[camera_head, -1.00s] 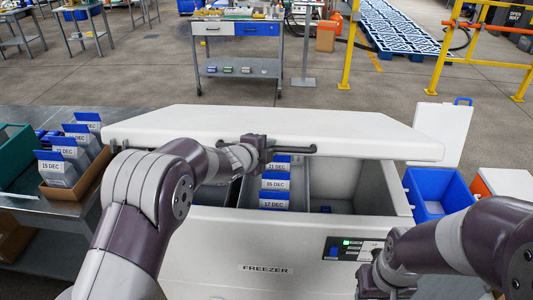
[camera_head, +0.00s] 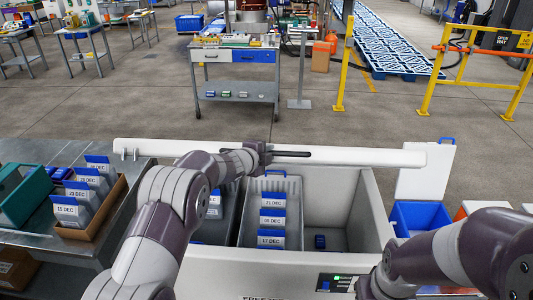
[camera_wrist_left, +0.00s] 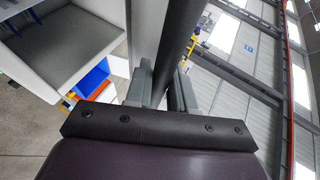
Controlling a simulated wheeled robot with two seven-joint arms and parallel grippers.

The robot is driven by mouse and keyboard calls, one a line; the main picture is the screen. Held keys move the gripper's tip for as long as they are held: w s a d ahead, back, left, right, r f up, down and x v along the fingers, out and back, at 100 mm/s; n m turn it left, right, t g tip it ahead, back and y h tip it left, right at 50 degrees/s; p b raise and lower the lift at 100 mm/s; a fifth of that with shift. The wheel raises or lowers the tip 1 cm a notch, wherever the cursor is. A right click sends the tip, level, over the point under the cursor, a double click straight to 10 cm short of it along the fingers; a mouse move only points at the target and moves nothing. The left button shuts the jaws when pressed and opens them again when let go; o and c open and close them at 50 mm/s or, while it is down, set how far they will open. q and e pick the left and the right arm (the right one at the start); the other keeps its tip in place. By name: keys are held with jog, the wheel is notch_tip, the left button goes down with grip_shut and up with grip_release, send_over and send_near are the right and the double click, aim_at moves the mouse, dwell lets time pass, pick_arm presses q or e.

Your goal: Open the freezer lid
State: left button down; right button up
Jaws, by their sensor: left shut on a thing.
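The freezer lid (camera_head: 365,158) is white and stands raised at the back of the freezer (camera_head: 375,233), seen nearly edge-on in the head view. The freezer's inside is exposed, with grey bins of blue-topped dated packs (camera_head: 271,220). My left gripper (camera_head: 262,154) is shut on the dark lid handle (camera_head: 292,154). In the left wrist view the dark bar of the handle (camera_wrist_left: 181,50) runs between the two grey fingers. My right arm is at the lower right; its gripper (camera_head: 375,285) is low by the freezer front, and its fingers cannot be made out.
A cardboard box of dated packs (camera_head: 103,213) and a teal bin (camera_head: 22,195) sit on the metal bench at the left. A blue open cooler (camera_head: 420,215) stands right of the freezer. A workbench (camera_head: 237,72) and yellow railing stand behind, with open floor between.

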pick_arm(q)
jog(key=c, duration=1.1)
grip_release()
jog(key=shift+o, duration=0.2)
